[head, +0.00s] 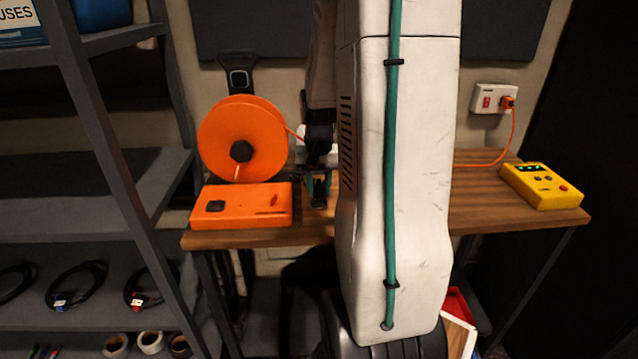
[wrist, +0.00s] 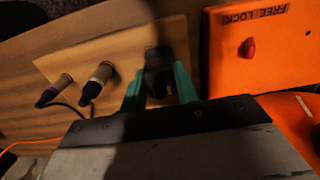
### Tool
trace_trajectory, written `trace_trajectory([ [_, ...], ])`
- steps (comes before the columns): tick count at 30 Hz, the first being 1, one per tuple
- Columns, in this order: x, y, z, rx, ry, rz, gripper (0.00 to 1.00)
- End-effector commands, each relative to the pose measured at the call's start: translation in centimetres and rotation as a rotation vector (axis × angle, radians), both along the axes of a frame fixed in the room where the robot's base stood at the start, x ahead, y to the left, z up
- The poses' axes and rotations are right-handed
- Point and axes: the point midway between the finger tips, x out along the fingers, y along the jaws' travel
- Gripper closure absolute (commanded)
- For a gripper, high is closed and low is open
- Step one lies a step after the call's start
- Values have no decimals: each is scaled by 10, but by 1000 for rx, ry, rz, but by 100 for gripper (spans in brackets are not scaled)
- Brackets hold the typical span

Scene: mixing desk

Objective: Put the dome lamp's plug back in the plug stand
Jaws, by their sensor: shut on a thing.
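My gripper (wrist: 160,92) has its teal fingers shut on a black plug (wrist: 158,68), seen in the wrist view. The plug is over or at a pale wooden board (wrist: 125,48), which looks like the plug stand. I cannot tell whether the plug touches the board or sits in it. Two other dark plugs, one with a purple band (wrist: 56,89) and one with a beige band (wrist: 97,81), are at the board's left part. In the head view my gripper (head: 319,188) is low over the desk, right of the orange box. I cannot make out the dome lamp.
The orange box (head: 240,206) marked "FREE LOCK" lies close right of the plug in the wrist view (wrist: 262,70). An orange reel (head: 225,140) stands behind it. A yellow box (head: 542,186) sits at the desk's right end. My arm hides the desk's middle. A shelf (head: 60,190) stands left.

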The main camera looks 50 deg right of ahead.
Motion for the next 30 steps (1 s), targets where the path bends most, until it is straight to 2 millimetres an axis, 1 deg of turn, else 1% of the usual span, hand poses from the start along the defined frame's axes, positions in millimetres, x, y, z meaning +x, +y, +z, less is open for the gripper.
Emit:
trace_trajectory([
  [4,-1,1,-8,1,2,0,100],
  [9,-1,1,-13,0,1,0,100],
  [30,-1,2,-13,-1,1,0,100],
])
